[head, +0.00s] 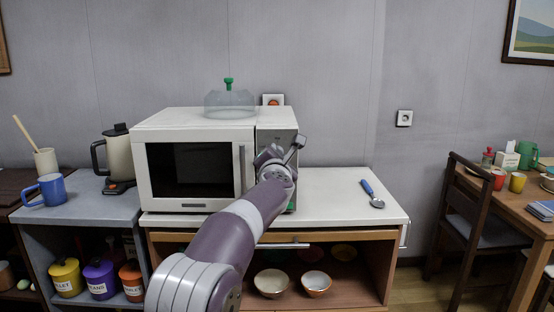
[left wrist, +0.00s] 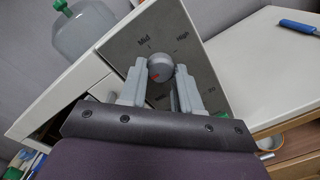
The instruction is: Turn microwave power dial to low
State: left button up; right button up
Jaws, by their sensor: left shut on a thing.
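The white microwave (head: 170,121) stands on the counter, its door shut, with a grey control panel on its right side. In the left wrist view the round grey power dial (left wrist: 161,64) sits on that panel, with "Mid" and "High" printed above it. A small red mark shows on the dial's lower left. My left gripper (head: 279,153) is at the panel. In the left wrist view its two fingers (left wrist: 161,73) are closed on the dial, one on each side. The lettering below the dial is partly hidden by the fingers. In the head view my gripper hides the dial.
A clear container with a green knob (head: 229,101) stands on the microwave. A blue-handled spoon (head: 371,193) lies on the counter (head: 335,205) to the right, with free room around it. A kettle (head: 118,158) and a blue mug (head: 50,190) stand to the left.

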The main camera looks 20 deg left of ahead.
pick_arm(q)
jog(key=shift+f, duration=0.1)
dwell(0.3)
jog(key=o, duration=1.1)
jog(key=shift+c, duration=0.2)
jog(key=b+v, duration=0.2)
jog(key=v, duration=1)
jog(key=shift+s+b, duration=0.3)
jog(key=shift+b, duration=0.1)
jog(key=shift+d, duration=0.1)
